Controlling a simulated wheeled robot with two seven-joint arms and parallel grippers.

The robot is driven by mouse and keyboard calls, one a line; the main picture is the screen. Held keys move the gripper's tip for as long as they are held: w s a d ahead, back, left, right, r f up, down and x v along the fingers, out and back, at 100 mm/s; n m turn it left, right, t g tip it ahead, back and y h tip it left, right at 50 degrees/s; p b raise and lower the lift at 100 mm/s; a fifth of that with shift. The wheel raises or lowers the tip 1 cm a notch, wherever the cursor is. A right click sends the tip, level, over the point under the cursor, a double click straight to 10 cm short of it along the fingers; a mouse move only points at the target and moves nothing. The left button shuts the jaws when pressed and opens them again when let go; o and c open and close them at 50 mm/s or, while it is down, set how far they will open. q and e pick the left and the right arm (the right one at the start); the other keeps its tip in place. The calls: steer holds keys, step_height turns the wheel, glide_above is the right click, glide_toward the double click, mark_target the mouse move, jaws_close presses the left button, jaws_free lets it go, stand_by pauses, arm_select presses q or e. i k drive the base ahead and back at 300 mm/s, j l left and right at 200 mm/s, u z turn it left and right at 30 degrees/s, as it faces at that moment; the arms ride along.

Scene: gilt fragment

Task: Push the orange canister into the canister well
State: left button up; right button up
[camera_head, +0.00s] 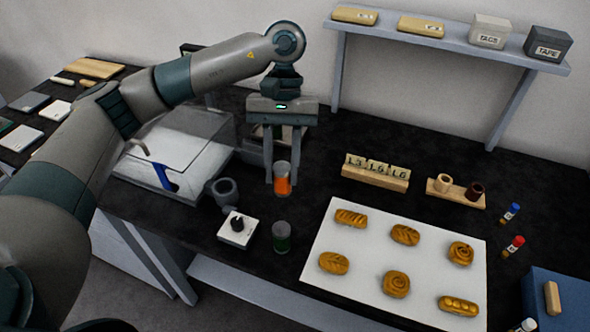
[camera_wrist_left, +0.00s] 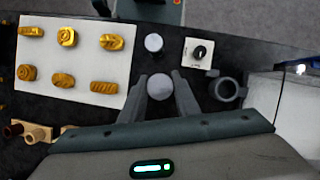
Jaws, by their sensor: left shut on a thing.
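The orange canister (camera_head: 282,178) is upright between the fingers of my left gripper (camera_head: 283,172), which is shut on it. I cannot tell whether its base touches the dark table. In the left wrist view its round grey top (camera_wrist_left: 160,86) shows between the two fingers (camera_wrist_left: 161,98). The canister well looks to be the dark grey round holder with an open top (camera_head: 225,189), left of the canister in the head view. In the left wrist view this ring (camera_wrist_left: 226,89) lies to the right of the gripper and apart from it. My right gripper is not in view.
A green canister (camera_head: 281,238) and a white plate with a black knob (camera_head: 238,229) stand in front. A clear-lidded box with a blue handle (camera_head: 165,178) is left. A white board (camera_head: 373,264) with several pastries and a block rack (camera_head: 375,177) lie right.

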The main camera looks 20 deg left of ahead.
mark_target(227, 195)
steer(key=u, duration=1.35)
